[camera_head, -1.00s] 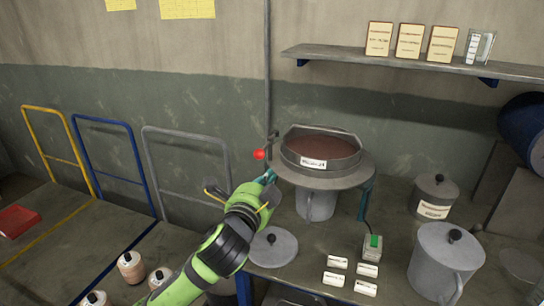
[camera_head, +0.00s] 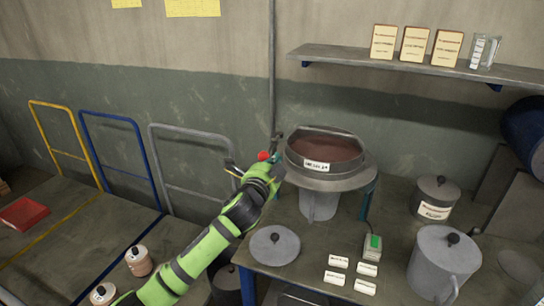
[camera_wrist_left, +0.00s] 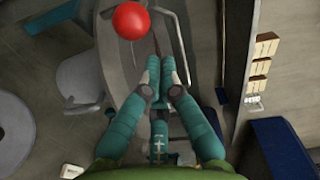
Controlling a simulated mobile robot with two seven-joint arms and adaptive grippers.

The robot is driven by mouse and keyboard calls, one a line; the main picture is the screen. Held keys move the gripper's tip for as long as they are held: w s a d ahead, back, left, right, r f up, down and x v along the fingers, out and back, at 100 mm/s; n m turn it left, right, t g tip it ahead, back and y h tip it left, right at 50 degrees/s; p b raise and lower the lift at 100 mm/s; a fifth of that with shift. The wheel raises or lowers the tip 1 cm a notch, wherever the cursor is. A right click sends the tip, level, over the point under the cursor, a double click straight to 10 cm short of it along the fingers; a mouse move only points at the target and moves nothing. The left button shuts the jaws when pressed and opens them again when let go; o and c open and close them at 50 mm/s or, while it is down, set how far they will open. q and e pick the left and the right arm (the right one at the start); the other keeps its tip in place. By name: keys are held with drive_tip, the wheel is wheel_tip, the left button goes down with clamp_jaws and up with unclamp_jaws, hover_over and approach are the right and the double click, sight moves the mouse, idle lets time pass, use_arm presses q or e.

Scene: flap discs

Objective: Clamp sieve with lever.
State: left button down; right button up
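The round sieve (camera_head: 300,153), a grey ring with a label and reddish-brown grain inside, sits on a wide dished stand at the back of the bench. A lever with a red ball knob (camera_head: 263,156) is at its left side. My left gripper (camera_head: 275,166) is beside the knob, at the sieve's left edge, partly hidden by its own arm. In the left wrist view the red knob (camera_wrist_left: 130,20) lies ahead and left of the teal fingertips (camera_wrist_left: 159,68). The fingertips are nearly together, and the knob is outside them. Contact with the lever cannot be told. My right gripper is out of view.
A grey lid (camera_head: 274,246), a green switch box (camera_head: 373,246), several white labels and lidded pots (camera_head: 445,265) stand on the bench. A vertical pipe (camera_head: 272,70) runs behind the lever. A shelf (camera_head: 400,67) hangs above right.

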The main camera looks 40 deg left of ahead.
use_arm(q)
drive_tip(key=shift+a+f, duration=0.1)
drive_tip(key=shift+a, duration=0.4)
drive_tip(key=shift+s+a+m+h+p, duration=0.3)
drive_tip(key=shift+a+m+h, duration=0.1)
drive_tip(key=shift+h, duration=0.2)
